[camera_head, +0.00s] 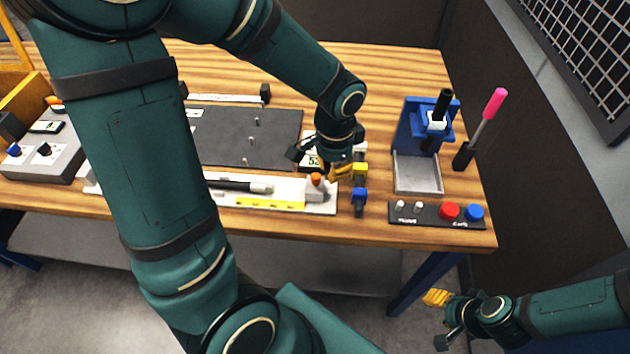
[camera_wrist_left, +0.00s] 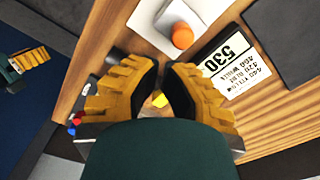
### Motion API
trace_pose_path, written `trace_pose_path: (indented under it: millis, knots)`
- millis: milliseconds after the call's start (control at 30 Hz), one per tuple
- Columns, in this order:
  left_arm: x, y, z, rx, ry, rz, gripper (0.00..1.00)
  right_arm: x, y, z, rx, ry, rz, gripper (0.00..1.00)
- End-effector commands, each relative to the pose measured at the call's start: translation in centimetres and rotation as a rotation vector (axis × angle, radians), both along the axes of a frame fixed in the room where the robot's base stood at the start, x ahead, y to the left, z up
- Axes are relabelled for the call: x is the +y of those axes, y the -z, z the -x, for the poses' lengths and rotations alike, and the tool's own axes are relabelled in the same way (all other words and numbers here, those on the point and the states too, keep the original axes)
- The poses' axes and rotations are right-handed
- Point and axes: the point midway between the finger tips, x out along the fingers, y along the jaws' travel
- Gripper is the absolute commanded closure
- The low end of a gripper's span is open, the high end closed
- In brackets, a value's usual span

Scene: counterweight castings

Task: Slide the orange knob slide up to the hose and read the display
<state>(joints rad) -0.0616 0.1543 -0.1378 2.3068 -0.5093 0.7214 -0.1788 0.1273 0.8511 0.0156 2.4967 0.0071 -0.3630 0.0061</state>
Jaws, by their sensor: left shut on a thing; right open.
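The orange knob (camera_head: 316,178) stands on a pale slide (camera_head: 315,194) at the right end of a white rail base (camera_head: 325,210). The knob also shows in the left wrist view (camera_wrist_left: 182,35). The black hose (camera_head: 232,185) with a grey tip lies left of the slide, a gap between them. A small display (camera_head: 47,127) sits on the grey box at far left; its reading is illegible. My right gripper (camera_head: 438,318) is open and empty, off the table.
A card (camera_wrist_left: 228,62) with large figures resembling 530 lies beside the left gripper. A blue stand (camera_head: 420,125), pink-handled tool (camera_head: 495,103) and button panel (camera_head: 437,213) are further right. A dark plate with pegs (camera_head: 250,138) lies behind the rail.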

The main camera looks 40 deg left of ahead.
Motion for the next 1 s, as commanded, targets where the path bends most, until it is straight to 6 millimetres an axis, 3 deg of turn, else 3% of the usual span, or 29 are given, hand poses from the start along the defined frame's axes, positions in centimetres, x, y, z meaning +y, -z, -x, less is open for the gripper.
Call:
trace_pose_path:
  millis: [1000]
  knots:
    - [0.0, 2.9, 0.0, 0.001, 0.0, 0.0, 1.0, 0.0, 2.4, 0.0, 0.0, 0.0, 0.0, 0.53]
